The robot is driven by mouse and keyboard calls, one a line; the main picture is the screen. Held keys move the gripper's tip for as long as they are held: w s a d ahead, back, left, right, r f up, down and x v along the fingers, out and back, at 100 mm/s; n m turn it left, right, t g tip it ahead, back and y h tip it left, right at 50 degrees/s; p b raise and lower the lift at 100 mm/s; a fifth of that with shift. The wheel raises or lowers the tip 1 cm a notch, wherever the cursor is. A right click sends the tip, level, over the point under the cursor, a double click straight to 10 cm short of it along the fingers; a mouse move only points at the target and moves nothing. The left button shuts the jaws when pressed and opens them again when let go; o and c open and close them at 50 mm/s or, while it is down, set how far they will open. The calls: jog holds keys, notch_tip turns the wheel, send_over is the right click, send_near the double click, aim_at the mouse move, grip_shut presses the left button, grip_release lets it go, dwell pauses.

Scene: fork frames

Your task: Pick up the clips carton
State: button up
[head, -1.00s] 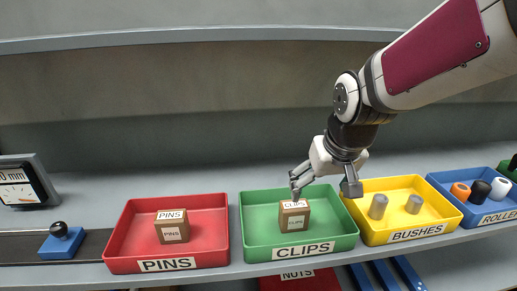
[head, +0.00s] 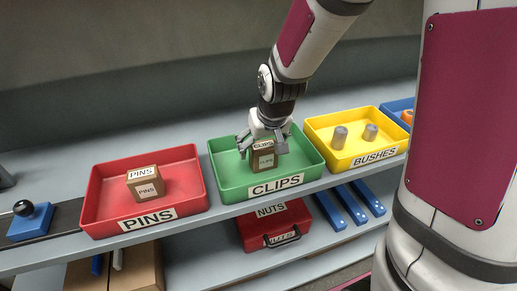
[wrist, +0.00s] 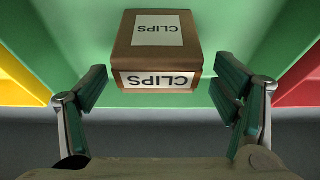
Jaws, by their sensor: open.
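The clips carton (head: 263,160) is a small brown box with white CLIPS labels. It stands in the green CLIPS bin (head: 231,188) on the shelf. In the wrist view the carton (wrist: 195,55) lies ahead of the fingers, near the middle of the picture. My gripper (head: 264,146) is open above the green bin, with a finger on each side of the carton in the head view. In the wrist view my gripper (wrist: 163,92) has its finger pads apart, and there is a gap between each pad and the carton.
The red PINS bin (head: 95,205) with a pins carton (head: 146,184) stands to the left. The yellow BUSHES bin (head: 330,168) with grey bushes is to the right. A red NUTS case (head: 262,232) and blue bars (head: 348,205) sit on the shelf below.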

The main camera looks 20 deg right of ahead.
jog(key=shift+x, duration=1.95)
jog(key=shift+s+d, duration=0.1)
jog(key=shift+s, duration=0.05)
jog(key=c, duration=1.3)
jog(key=shift+c, duration=0.2)
